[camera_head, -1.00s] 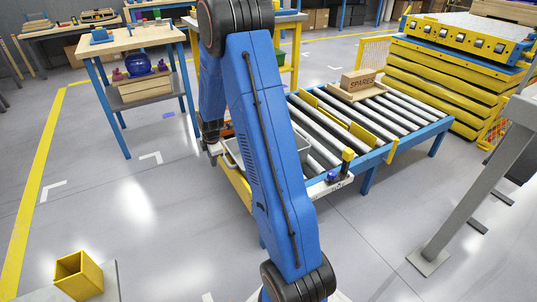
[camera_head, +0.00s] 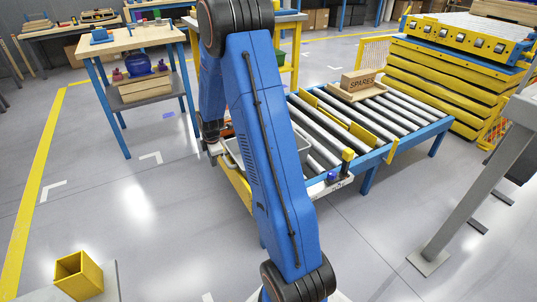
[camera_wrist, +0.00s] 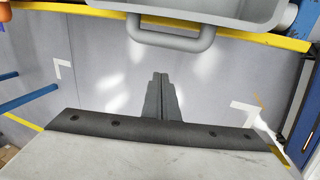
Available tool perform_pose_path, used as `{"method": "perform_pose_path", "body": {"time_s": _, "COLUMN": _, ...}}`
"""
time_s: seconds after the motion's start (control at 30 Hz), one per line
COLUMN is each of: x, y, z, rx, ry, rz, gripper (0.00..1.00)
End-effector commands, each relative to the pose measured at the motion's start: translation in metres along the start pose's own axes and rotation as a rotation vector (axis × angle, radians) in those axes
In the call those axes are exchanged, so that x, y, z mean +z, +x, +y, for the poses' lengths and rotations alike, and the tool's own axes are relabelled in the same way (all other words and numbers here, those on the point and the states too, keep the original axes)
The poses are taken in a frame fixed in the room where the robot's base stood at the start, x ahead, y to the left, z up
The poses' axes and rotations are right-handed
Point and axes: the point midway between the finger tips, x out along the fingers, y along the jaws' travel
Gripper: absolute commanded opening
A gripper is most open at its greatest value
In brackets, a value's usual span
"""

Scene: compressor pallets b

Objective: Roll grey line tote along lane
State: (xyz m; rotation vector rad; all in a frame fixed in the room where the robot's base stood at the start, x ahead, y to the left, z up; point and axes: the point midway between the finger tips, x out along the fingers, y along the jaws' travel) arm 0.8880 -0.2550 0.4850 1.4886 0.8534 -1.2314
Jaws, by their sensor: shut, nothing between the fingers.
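The grey line tote (camera_head: 304,147) sits at the near end of the roller lane (camera_head: 357,122), mostly hidden behind my blue arm in the head view. In the wrist view the tote (camera_wrist: 235,10) is at the top edge, with its grey loop handle (camera_wrist: 172,43) facing my gripper. My gripper (camera_wrist: 160,76) is shut and empty, its fingertips just short of the handle in the picture. I cannot tell whether they touch it. In the head view the fingers cannot be made out.
A wooden SPARES box (camera_head: 358,80) stands on a board farther along the lane. Yellow guides (camera_head: 348,124) run over the rollers. A grey post (camera_head: 475,190) stands at the right. A wooden workbench (camera_head: 140,38) is at the left. The floor between is clear.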

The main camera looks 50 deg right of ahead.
Motion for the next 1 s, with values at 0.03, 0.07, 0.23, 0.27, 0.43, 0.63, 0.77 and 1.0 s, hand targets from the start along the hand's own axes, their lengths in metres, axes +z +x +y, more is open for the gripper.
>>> {"method": "perform_pose_path", "body": {"time_s": 0.03, "x": 0.0, "y": 0.0, "z": 0.0, "rx": 0.0, "ry": 0.0, "rz": 0.0, "gripper": 0.0}}
{"method": "perform_pose_path", "body": {"time_s": 0.07, "x": 0.0, "y": 0.0, "z": 0.0, "rx": 0.0, "ry": 0.0, "rz": 0.0, "gripper": 0.0}}
{"method": "perform_pose_path", "body": {"time_s": 0.23, "x": 0.0, "y": 0.0, "z": 0.0, "rx": 0.0, "ry": 0.0, "rz": 0.0, "gripper": 0.0}}
{"method": "perform_pose_path", "body": {"time_s": 0.27, "x": 0.0, "y": 0.0, "z": 0.0, "rx": 0.0, "ry": 0.0, "rz": 0.0, "gripper": 0.0}}
{"method": "perform_pose_path", "body": {"time_s": 0.43, "x": 0.004, "y": 0.0, "z": 0.0, "rx": 0.0, "ry": 0.001, "rz": 0.0, "gripper": 0.0}}
{"method": "perform_pose_path", "body": {"time_s": 0.63, "x": 0.013, "y": 0.0, "z": 0.0, "rx": 0.0, "ry": 0.001, "rz": 0.0, "gripper": 0.0}}
{"method": "perform_pose_path", "body": {"time_s": 0.77, "x": 0.018, "y": 0.0, "z": 0.0, "rx": 0.0, "ry": 0.0, "rz": 0.0, "gripper": 0.0}}
{"method": "perform_pose_path", "body": {"time_s": 1.0, "x": 0.027, "y": 0.0, "z": 0.0, "rx": 0.0, "ry": 0.001, "rz": 0.0, "gripper": 0.0}}
